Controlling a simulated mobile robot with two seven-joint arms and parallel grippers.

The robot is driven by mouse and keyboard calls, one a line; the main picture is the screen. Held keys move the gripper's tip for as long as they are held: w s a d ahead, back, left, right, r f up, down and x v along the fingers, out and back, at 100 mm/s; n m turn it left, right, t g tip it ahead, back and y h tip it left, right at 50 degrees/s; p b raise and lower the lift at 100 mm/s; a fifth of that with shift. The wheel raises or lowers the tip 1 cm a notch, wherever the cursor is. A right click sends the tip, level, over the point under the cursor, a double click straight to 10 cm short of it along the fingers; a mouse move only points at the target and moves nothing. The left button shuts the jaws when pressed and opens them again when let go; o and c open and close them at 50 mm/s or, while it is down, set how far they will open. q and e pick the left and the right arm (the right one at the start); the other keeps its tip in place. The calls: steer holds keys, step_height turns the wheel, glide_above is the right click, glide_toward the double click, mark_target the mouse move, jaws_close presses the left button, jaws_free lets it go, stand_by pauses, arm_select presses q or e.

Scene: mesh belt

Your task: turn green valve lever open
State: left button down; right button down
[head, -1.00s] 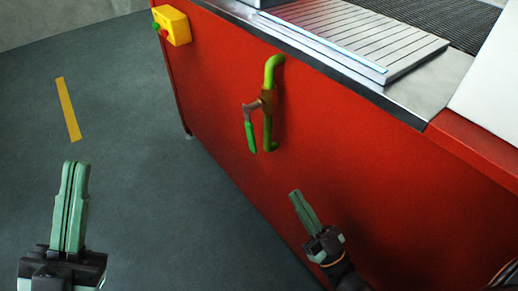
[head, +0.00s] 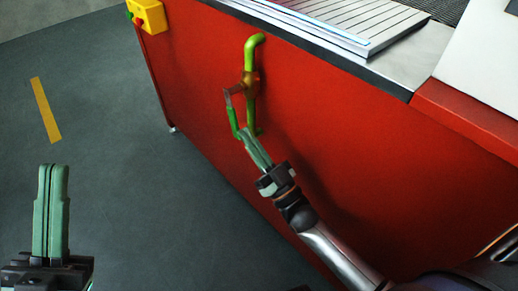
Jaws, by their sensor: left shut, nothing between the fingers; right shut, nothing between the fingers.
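The green valve lever (head: 234,121) hangs down from a brass-coloured valve body (head: 249,84) on a green pipe (head: 251,54). The pipe is fixed to the red side panel of the machine. My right gripper (head: 247,134) is shut, with its fingertips right beside the lower end of the lever, between it and the pipe's lower end. I cannot tell whether the fingertips touch the lever. My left gripper (head: 53,168) is shut and empty, low at the left over the floor, away from the valve.
The red panel (head: 360,135) fills the middle and right. A metal ledge with a ribbed plate (head: 345,18) lies above it. A yellow box with buttons (head: 150,15) sits on the panel's upper left corner. The grey floor (head: 110,130) at left is clear, with a yellow stripe (head: 46,110).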

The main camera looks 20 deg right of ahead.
steer(key=shift+w+f, duration=0.1)
stand_by(0.3)
steer(key=b, duration=0.1)
steer(key=w+f+b, duration=0.1)
steer(key=shift+w+a+t+b, duration=0.3)
steer(key=shift+a+t+b, duration=0.05)
steer(key=shift+t, duration=0.05)
steer(key=shift+s, duration=0.15)
